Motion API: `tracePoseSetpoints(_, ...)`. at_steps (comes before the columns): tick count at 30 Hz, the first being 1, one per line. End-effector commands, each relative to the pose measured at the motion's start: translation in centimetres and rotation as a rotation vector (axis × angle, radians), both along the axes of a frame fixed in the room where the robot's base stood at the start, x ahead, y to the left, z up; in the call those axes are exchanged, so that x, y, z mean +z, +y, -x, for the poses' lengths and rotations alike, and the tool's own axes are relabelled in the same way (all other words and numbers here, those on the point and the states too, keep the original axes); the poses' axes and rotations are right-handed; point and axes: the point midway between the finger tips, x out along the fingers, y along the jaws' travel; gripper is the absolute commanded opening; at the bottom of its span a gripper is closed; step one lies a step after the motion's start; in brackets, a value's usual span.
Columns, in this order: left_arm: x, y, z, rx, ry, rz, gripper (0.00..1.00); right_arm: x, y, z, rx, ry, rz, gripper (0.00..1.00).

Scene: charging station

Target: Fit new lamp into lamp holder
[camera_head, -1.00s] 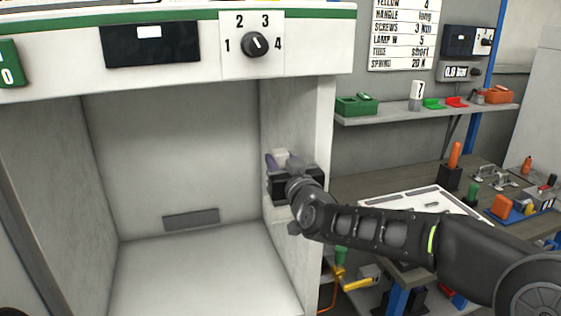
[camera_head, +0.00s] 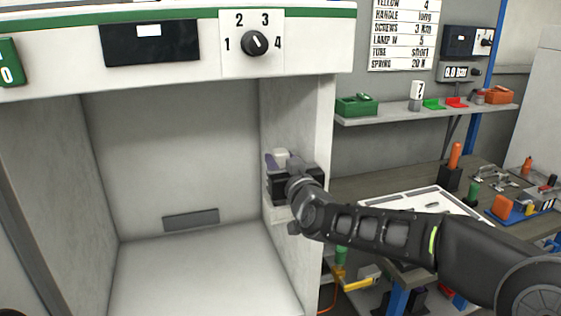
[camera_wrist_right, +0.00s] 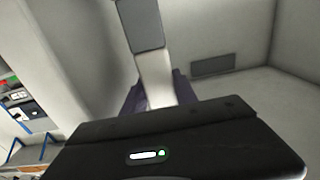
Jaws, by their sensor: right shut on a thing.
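My right gripper (camera_head: 277,166) is inside the open white cabinet, close to its right wall. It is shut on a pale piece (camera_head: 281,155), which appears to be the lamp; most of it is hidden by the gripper. In the right wrist view the pale lamp (camera_wrist_right: 154,72) stands between the purple fingers of the gripper (camera_wrist_right: 157,95). A grey block (camera_wrist_right: 140,24) lies in line with its far end. It may be the lamp holder, but I cannot tell whether the lamp is seated in it. My left gripper is not in view.
The cabinet's right wall (camera_head: 290,112) is close beside the gripper. The cabinet floor (camera_head: 205,275) is clear. A dial (camera_head: 254,43) sits on the cabinet front above. On the right are a shelf (camera_head: 425,113) with small bins and a workbench with tools.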

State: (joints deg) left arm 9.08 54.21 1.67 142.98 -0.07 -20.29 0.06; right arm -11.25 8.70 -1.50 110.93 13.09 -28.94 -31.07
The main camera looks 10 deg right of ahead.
Motion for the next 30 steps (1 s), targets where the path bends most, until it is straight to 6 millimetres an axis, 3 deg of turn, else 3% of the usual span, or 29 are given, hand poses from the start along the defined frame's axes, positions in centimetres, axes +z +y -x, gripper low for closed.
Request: tracePoseSetpoints(30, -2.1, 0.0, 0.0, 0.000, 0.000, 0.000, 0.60, -2.2, 0.0, 0.0, 0.000, -0.001, 0.000, 0.00)
